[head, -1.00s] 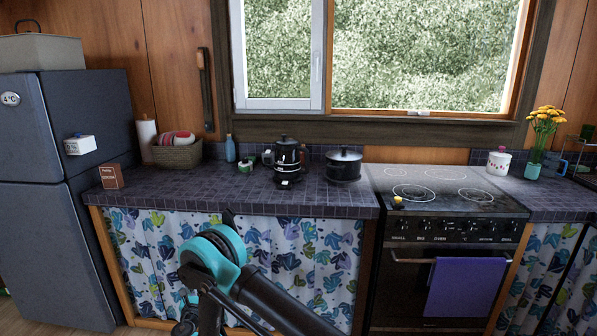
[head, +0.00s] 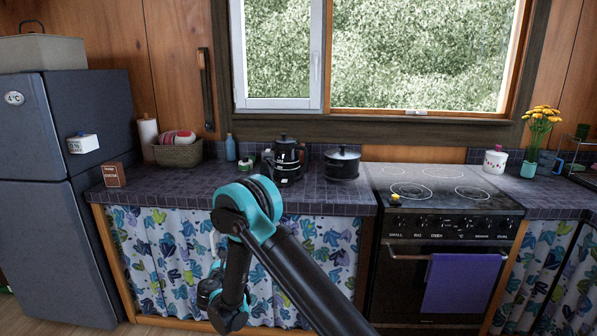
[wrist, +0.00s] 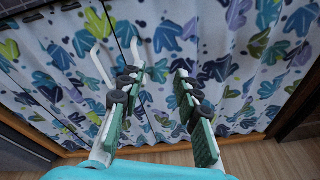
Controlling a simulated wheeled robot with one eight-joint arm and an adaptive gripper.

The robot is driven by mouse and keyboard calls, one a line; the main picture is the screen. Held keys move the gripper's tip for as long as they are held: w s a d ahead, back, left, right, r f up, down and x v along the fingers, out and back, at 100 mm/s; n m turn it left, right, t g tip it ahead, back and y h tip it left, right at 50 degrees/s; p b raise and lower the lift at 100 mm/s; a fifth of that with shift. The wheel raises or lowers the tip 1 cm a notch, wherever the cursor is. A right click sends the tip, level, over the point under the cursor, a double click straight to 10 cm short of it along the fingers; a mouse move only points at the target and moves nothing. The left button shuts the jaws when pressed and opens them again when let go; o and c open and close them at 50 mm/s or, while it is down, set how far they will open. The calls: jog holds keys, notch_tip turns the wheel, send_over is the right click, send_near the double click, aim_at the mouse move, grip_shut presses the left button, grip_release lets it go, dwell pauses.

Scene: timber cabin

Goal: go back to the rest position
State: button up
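In the wrist view my gripper (wrist: 156,82) has its two green-padded fingers apart, with nothing between them. It faces the leaf-patterned curtain (wrist: 215,60) under the counter. In the head view my arm (head: 300,275) is bent in front of the same curtain (head: 175,255), with its elbow before the counter's front edge and its lower part hanging down. The gripper fingers cannot be made out in the head view.
The tiled counter (head: 240,189) holds a black kettle (head: 286,160), a black pot (head: 342,163) and a basket (head: 178,153). A stove (head: 445,240) with a purple towel (head: 459,283) stands to the right, a dark fridge (head: 50,200) to the left. Wooden floor shows below the curtain.

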jog(key=d+r+m+g+h, duration=0.1)
jog(key=d+r+m, duration=0.1)
jog(key=d, duration=0.3)
jog(key=w+d+r+m+g, duration=0.1)
jog(key=d+r+m, duration=0.15)
jog(key=d, duration=0.35)
jog(key=d+r+m+g+h, duration=0.1)
jog(key=d+r+m, duration=0.15)
jog(key=d, duration=0.25)
jog(key=s+d+r+m+g, duration=0.2)
jog(key=s+d+m, duration=0.2)
jog(key=d, duration=0.5)
jog(key=s+d+r+m+g, duration=0.1)
jog(key=s+d+m+g, duration=0.1)
jog(key=s+d+m, duration=0.45)
jog(key=s+d+m+g+y, duration=0.1)
jog(key=s+d+m, duration=0.3)
jog(key=s, duration=0.4)
jog(key=s+d+f+m+g+y, duration=0.1)
jog(key=s+d+m, duration=0.3)
jog(key=s, duration=0.4)
jog(key=s+d+f+m+g+y, duration=0.1)
jog(key=s+d+m, duration=0.3)
jog(key=s, duration=0.4)
jog(key=shift+s+d+f+m+g, duration=0.15)
jog(key=shift+s+d+m+g, duration=0.25)
jog(key=shift+m+g, duration=0.35)
jog(key=shift+w, duration=0.1)
